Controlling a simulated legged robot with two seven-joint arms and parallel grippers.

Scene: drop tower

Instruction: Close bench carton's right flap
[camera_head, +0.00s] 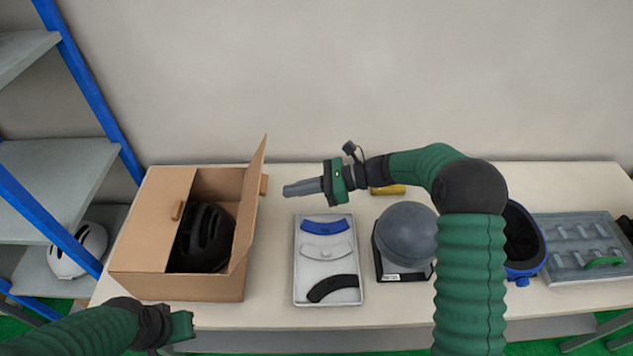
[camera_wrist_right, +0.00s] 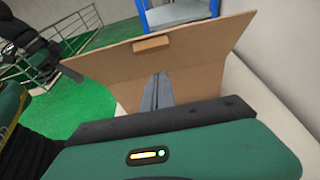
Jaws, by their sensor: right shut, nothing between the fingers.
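The bench carton (camera_head: 175,287) is a brown box at the left of the bench. Its left flap (camera_head: 150,220) lies flat over the left half. Its right flap (camera_head: 250,200) stands up, leaning slightly outward, with a small block handle (camera_head: 264,185) on its outer face. A black helmet (camera_head: 205,235) shows inside through the open right half. My right gripper (camera_head: 286,190) is shut and empty, just right of the flap. In the right wrist view its fingers (camera_wrist_right: 157,92) point at the flap (camera_wrist_right: 200,55), below the handle (camera_wrist_right: 151,43). My left gripper (camera_head: 185,325) is in front of the carton; its fingers are unclear.
Right of the carton lies a white tray (camera_head: 298,285) with blue, white and black curved pads. Beyond are a grey dome on a black stand (camera_head: 405,230), a yellow item (camera_head: 388,189), a blue-rimmed helmet (camera_head: 525,240) and a grey panel (camera_head: 580,240). A blue-framed shelf (camera_head: 60,170) stands left.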

